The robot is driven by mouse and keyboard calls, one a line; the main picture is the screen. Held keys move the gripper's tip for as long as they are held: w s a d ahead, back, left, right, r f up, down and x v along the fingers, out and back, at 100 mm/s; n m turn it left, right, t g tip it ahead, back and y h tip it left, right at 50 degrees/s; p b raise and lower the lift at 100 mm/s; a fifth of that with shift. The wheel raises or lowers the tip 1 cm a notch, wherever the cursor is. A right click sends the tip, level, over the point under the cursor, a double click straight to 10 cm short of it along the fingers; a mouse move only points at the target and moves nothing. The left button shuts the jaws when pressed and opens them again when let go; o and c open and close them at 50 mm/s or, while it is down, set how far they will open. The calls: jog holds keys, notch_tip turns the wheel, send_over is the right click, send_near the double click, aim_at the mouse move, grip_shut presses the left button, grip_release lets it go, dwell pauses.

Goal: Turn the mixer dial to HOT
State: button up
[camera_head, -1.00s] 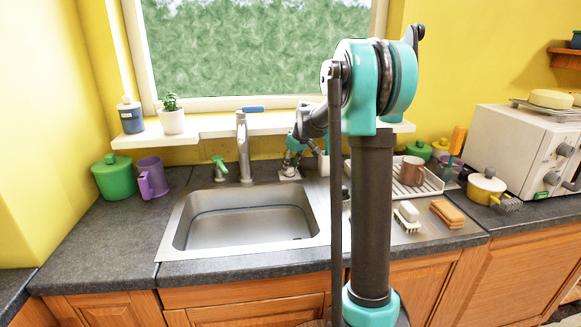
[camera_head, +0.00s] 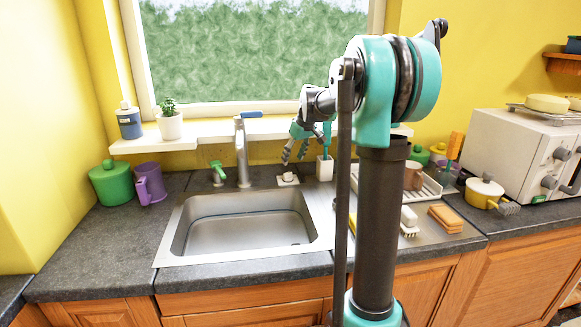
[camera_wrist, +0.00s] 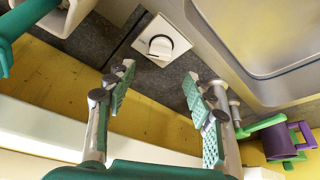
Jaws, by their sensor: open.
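The mixer dial is a round white knob (camera_head: 288,176) on a square pale plate on the counter behind the sink, right of the faucet. In the wrist view the knob (camera_wrist: 160,46) and its plate (camera_wrist: 148,34) lie just beyond my fingertips. A dark line shows on the knob; I cannot read any HOT mark. My gripper (camera_head: 294,159) is above the dial and apart from it. Its two fingers are spread and empty, as the wrist view of my gripper (camera_wrist: 159,72) also shows.
The faucet (camera_head: 242,150) and a green-topped dispenser (camera_head: 218,172) stand left of the dial. A white holder with a brush (camera_head: 324,168) stands close on its right. The sill (camera_head: 200,135) runs behind, and the sink (camera_head: 240,220) is in front.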

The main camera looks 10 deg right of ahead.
jog(key=shift+v, duration=2.15)
jog(key=shift+f, duration=0.1)
